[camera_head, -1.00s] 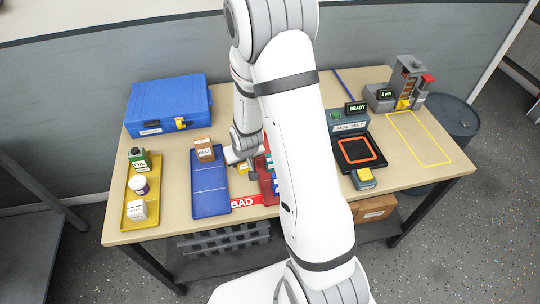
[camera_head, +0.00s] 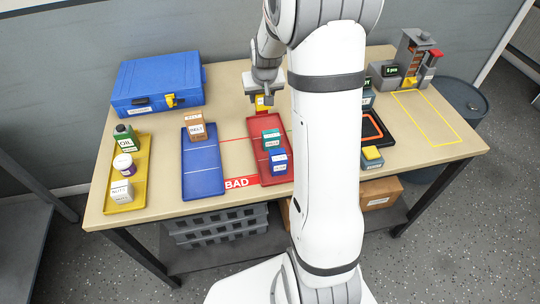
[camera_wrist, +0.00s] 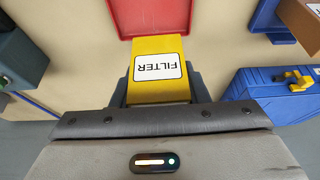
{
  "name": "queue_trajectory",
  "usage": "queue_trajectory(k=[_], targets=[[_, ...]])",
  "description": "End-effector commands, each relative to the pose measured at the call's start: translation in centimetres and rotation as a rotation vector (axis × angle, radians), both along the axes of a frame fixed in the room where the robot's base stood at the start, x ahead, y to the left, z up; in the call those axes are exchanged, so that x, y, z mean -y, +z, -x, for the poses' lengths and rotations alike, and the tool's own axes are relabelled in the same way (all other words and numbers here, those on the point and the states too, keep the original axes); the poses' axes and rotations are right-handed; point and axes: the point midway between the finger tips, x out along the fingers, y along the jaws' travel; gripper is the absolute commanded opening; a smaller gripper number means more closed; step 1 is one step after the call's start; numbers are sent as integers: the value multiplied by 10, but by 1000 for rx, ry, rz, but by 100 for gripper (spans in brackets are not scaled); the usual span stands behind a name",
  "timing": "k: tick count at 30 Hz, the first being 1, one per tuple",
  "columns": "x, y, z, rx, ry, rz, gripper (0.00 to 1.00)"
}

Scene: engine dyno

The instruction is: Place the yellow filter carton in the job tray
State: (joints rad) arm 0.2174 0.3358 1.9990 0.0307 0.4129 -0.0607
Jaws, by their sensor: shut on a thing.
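The yellow filter carton (camera_head: 263,103) is in my gripper (camera_head: 263,94), by the far end of the red tray (camera_head: 266,126). In the wrist view the carton (camera_wrist: 158,75) shows its FILTER label, with the fingers shut on either side of it. The near edge of the red tray (camera_wrist: 150,34) meets the carton in that view; I cannot tell whether they touch. A blue tray (camera_head: 203,184) and a yellow tray (camera_head: 117,207) lie to the left. No tray has a readable job label.
The blue tray holds a brown belt carton (camera_head: 195,132). The red tray holds a green carton (camera_head: 271,139) and a blue carton (camera_head: 278,163). A blue case (camera_head: 157,86) stands at the back left. My arm hides part of the table's right half.

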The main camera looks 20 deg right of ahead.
Motion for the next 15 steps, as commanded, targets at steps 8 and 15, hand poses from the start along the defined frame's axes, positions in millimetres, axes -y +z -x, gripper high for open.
queue_trajectory(k=[8,15], targets=[[9,-31,0,-7,-14,-3,17],[9,-56,-1,-3,-14,-2,17]])
